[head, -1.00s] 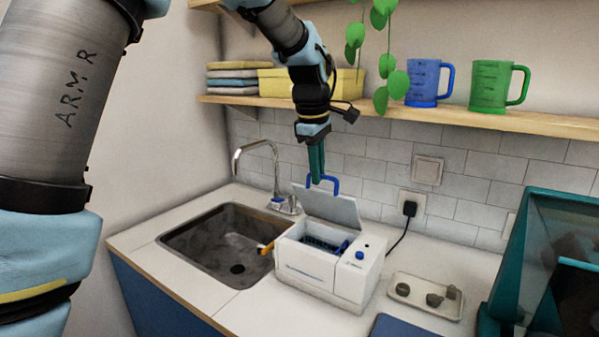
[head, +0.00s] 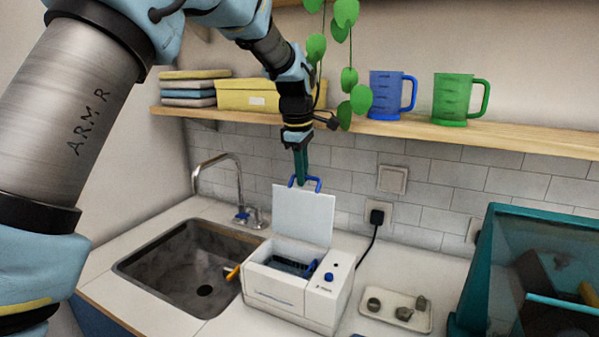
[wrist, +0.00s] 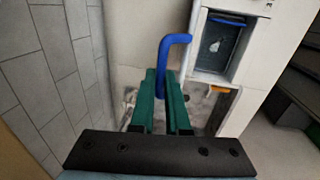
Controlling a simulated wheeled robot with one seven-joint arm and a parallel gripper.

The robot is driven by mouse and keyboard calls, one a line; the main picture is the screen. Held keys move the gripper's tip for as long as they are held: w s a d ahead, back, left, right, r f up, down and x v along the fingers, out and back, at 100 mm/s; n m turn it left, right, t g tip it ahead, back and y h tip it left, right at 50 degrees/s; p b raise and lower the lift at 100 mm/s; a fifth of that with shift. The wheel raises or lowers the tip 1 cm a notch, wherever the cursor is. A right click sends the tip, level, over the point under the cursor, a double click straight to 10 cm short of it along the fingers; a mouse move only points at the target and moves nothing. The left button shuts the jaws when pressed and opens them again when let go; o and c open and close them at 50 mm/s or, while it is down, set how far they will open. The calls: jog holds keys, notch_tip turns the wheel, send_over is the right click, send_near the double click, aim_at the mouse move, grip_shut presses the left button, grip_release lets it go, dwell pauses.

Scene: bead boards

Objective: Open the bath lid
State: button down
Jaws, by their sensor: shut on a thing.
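The white bath (head: 300,301) stands on the counter right of the sink. Its lid (head: 303,216) is up, hinged at the back and standing nearly upright. A blue handle (head: 317,183) sits at the lid's top edge. My gripper (head: 301,181) points down from above and its green fingers are shut on the handle. In the wrist view the blue handle (wrist: 174,52) runs down between the green fingers (wrist: 161,88). The open bath (wrist: 218,45) shows there too, with a blue rack (head: 292,265) inside, partly hidden by the front wall.
The sink (head: 185,268) with its tap (head: 222,172) is to the left. A tray with small grey pieces (head: 396,309) and a teal box (head: 515,275) are to the right. A shelf (head: 400,128) with mugs and a hanging plant runs behind.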

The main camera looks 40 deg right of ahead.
jog(key=shift+d, duration=0.1)
dwell(0.3)
jog(key=c, duration=0.9)
grip_release()
jog(key=shift+r, duration=0.2)
notch_tip(320, 180, up, 10)
jog(key=a+b, duration=0.1)
jog(key=b, duration=0.2)
jog(key=shift+s+a+r, duration=0.2)
jog(key=shift+s+a, duration=0.15)
jog(key=shift+s, duration=0.1)
jog(key=shift+a, duration=0.1)
